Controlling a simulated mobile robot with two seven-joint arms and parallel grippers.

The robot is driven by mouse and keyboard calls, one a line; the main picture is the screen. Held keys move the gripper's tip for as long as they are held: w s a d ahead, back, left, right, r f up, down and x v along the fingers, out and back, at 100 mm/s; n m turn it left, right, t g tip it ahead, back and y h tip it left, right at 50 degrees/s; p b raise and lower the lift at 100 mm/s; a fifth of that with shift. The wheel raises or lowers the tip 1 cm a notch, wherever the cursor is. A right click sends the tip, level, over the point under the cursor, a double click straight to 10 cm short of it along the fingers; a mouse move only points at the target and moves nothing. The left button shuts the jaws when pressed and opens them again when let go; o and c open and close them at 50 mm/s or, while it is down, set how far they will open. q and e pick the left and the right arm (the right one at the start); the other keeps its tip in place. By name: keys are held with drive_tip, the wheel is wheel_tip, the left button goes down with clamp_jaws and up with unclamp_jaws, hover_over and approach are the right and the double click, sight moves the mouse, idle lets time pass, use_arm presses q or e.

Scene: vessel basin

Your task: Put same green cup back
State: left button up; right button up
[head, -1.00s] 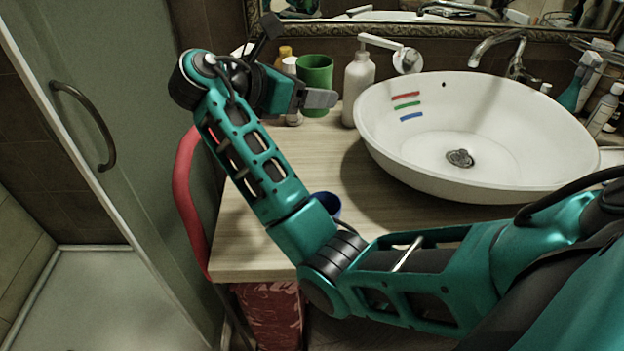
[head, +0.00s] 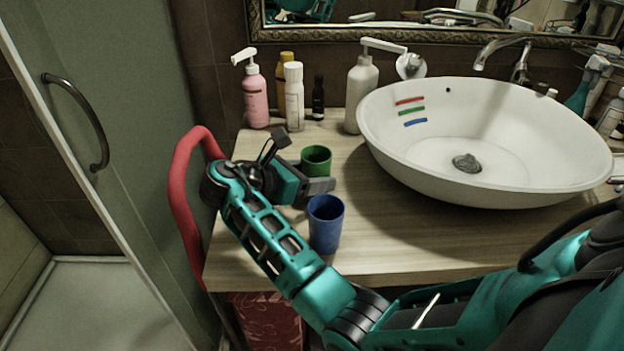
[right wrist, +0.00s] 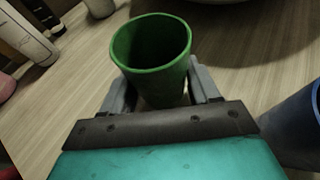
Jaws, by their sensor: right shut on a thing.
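The green cup (head: 316,158) is upright over the left part of the wooden counter, just behind the blue cup. My right gripper (head: 322,184) is shut on it from the near left side. In the right wrist view the green cup (right wrist: 152,50) sits between the two fingers (right wrist: 160,88), its open top facing up. Its base is hidden by the gripper, so I cannot tell whether it touches the counter. The blue cup (head: 325,225) stands upright on the counter in front; part of it shows in the right wrist view (right wrist: 298,125). My left gripper is out of view.
A white basin (head: 480,185) fills the right of the counter (head: 390,250). A pink pump bottle (head: 256,97), white bottle (head: 294,98), dark small bottle (head: 318,98) and large white dispenser (head: 360,90) stand behind. A red rail (head: 178,190) curves at the left edge.

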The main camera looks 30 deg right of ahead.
drive_tip(key=shift+f, duration=0.15)
drive_tip(key=o, duration=1.1)
drive_tip(key=shift+f, duration=0.1)
drive_tip(key=shift+a+r, duration=0.2)
drive_tip(key=shift+r, duration=0.05)
drive_tip(key=p+v, duration=0.1)
drive_tip(key=v, duration=1)
drive_tip(key=shift+a, duration=0.1)
drive_tip(key=shift+a+r, duration=0.1)
drive_tip(key=shift+a, duration=0.1)
